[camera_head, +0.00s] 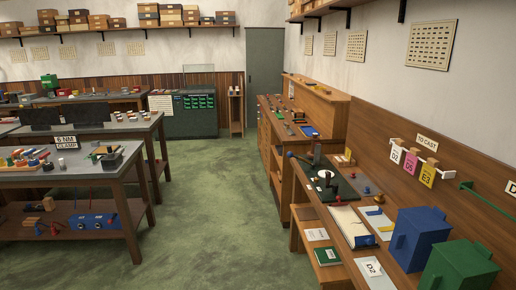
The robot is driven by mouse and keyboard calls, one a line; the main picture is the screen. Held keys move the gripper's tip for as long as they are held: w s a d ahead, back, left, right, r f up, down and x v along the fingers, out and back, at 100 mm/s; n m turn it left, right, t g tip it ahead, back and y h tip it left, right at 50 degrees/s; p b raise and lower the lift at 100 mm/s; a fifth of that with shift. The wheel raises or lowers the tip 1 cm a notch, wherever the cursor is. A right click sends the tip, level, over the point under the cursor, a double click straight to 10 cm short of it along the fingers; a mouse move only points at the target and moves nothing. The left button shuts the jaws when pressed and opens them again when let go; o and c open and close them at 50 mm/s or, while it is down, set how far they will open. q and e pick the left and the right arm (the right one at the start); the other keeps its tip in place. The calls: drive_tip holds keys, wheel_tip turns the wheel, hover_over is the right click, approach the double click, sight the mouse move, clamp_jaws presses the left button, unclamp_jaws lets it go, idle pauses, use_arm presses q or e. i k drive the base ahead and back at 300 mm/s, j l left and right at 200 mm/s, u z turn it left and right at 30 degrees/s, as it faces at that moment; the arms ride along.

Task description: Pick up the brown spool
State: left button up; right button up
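I cannot make out a brown spool for certain; the small items on the benches are too small to tell apart. Several small coloured pieces (25,158) lie on the near left table (85,178). Several small pale and brown round pieces (130,116) stand on the table behind it. More small parts lie on the right-hand bench, around a dark green plate (345,190) with a white disc (326,174) and a dark post. Neither of my grippers is in view.
A clear green floor aisle (195,220) runs between the left tables and right benches towards a grey-green door (265,88). A blue bin (418,238) and a green bin (460,268) stand at the near right. A blue box (95,221) sits on the left table's lower shelf.

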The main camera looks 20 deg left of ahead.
sight(314, 137)
drive_tip(key=u, duration=0.4)
drive_tip(key=i+j+u, duration=0.25)
drive_tip(key=i, duration=0.15)
drive_tip(key=i+u, duration=0.35)
drive_tip(key=i, duration=1.25)
drive_tip(key=i+z, duration=0.2)
drive_tip(key=i, duration=0.3)
drive_tip(key=i+j+z, duration=0.15)
drive_tip(key=i, duration=0.35)
drive_tip(key=i+j+z, duration=0.2)
drive_tip(key=i, duration=0.3)
